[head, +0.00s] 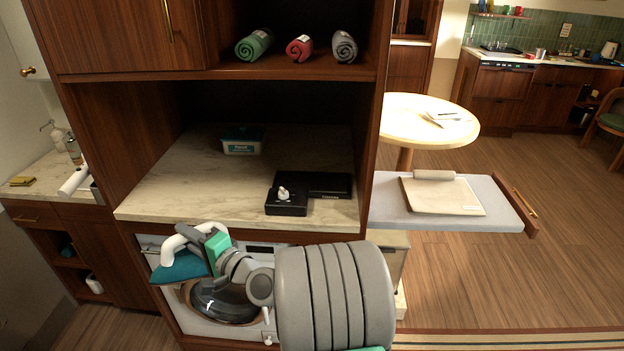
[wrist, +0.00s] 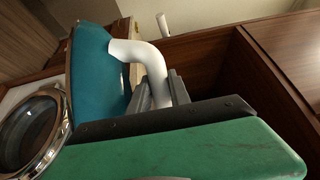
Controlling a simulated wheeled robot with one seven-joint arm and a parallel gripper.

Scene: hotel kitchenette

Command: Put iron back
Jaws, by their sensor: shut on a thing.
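The iron has a teal body (head: 180,268) and a white handle (head: 190,236). My gripper (head: 208,240) is shut on the white handle and holds the iron in front of the cabinet, just below the counter's front edge at its left. In the wrist view the teal body (wrist: 88,75) is at the left, and the bent white handle (wrist: 150,65) runs down between the grey fingers (wrist: 165,92). The iron's underside is hidden.
A marble counter (head: 170,190) in an open niche holds a teal-labelled tub (head: 241,140) and a black device (head: 288,202). Rolled towels (head: 299,48) lie on the shelf above. A front-loading washer (head: 215,300) stands below. A pulled-out board (head: 387,210) juts out at right. The counter's left part is clear.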

